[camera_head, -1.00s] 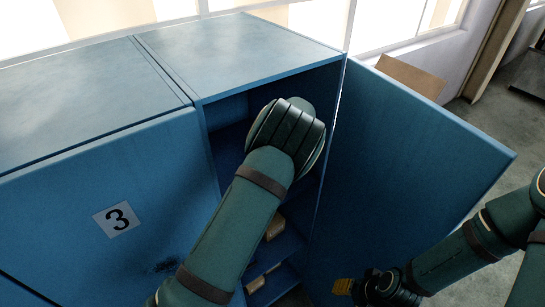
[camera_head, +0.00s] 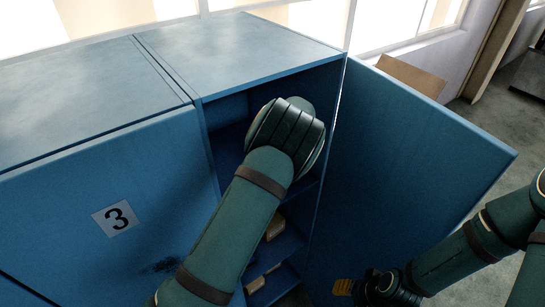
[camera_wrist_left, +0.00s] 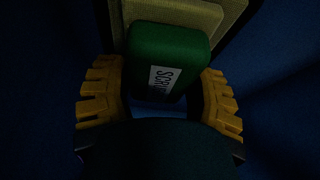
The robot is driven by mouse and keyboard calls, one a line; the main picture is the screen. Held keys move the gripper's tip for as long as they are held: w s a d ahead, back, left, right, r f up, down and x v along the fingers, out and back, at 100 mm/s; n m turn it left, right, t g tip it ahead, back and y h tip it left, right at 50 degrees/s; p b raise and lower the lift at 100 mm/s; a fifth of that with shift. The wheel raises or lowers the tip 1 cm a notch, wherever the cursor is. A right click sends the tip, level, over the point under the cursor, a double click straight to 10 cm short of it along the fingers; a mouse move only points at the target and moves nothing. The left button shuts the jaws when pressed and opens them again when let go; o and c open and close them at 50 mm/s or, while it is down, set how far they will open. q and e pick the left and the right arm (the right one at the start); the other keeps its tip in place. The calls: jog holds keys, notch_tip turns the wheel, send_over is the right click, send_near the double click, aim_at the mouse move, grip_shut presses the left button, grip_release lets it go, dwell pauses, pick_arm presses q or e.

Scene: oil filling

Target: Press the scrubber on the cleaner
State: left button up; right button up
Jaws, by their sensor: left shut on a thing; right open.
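The green scrubber (camera_wrist_left: 168,55), with a white label starting "SCR", sits between the yellow fingers of my left gripper (camera_wrist_left: 160,98) in the left wrist view. The gripper is shut on it. A beige layered block (camera_wrist_left: 185,14) in a dark frame lies just beyond the scrubber; I cannot tell if it is the cleaner or whether they touch. In the head view my left arm reaches into the open blue cabinet, and its gripper is hidden. My right gripper (camera_head: 343,288) is open and empty at the lower right, before the cabinet door.
The open cabinet door (camera_head: 405,165) stands to the right of the cabinet opening. A closed door marked 3 (camera_head: 116,218) is on the left. Tan items (camera_head: 275,228) lie on the lower shelves. A cardboard box (camera_head: 410,77) is behind the open door.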

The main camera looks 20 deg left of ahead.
dwell(0.4)
pick_arm(q)
jog(key=shift+r+p, duration=0.6)
jog(key=shift+r, duration=2.9)
jog(key=shift+f, duration=0.1)
